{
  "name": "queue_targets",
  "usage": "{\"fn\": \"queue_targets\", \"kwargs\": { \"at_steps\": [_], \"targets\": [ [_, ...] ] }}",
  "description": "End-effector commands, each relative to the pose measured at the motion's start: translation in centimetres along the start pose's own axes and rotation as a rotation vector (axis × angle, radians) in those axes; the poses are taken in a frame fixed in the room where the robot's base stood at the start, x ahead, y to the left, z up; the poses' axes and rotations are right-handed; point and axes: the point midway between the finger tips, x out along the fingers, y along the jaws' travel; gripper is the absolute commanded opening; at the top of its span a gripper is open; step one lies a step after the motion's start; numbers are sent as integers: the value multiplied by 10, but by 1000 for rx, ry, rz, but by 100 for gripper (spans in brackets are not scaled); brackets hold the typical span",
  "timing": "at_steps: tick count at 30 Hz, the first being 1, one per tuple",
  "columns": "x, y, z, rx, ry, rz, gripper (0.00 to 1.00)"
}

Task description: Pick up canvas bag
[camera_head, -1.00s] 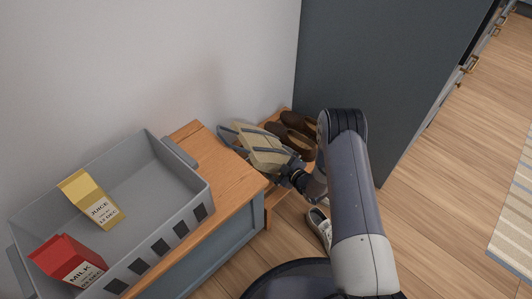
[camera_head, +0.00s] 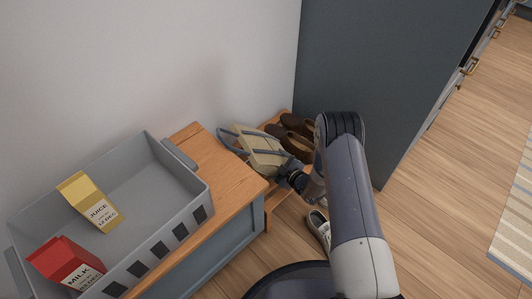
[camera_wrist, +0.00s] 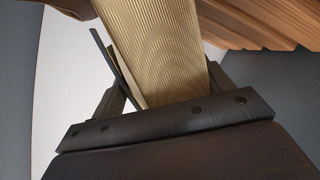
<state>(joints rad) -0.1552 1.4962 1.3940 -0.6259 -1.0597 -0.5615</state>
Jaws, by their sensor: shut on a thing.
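The canvas bag (camera_head: 259,149) is beige with grey-blue straps. It is at the low shoe rack, beside the right end of the wooden bench, in the head view. My gripper (camera_head: 284,171) is at the bag's near right side. In the wrist view the ribbed beige cloth of the bag (camera_wrist: 155,45) fills the space between the fingers of my gripper (camera_wrist: 165,85), which is shut on it. The fingertips are largely hidden by the bag. I cannot tell whether the bag is clear of the rack.
A grey crate (camera_head: 185,193) on the wooden bench (camera_head: 226,182) holds a yellow juice carton (camera_head: 89,202) and a red milk carton (camera_head: 68,266). Brown shoes (camera_head: 291,137) stand behind the bag. A pale shoe (camera_head: 319,228) is on the floor. A dark tall panel (camera_head: 375,80) stands close on the right.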

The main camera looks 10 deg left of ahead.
Motion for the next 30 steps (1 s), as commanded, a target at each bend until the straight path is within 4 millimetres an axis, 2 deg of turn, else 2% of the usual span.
{"fn": "queue_targets", "kwargs": {
  "at_steps": [4,5,11,14,24,30],
  "targets": [
    [0,0,-1,-1,2,0,37],
    [0,0,-1,-1,2,0,33],
    [-1,2,-3,-1,2,0,32],
    [-4,10,-11,-1,3,1,32],
    [-23,51,-58,-2,3,3,32],
    [-29,63,-72,-1,2,2,32]
  ]
}}
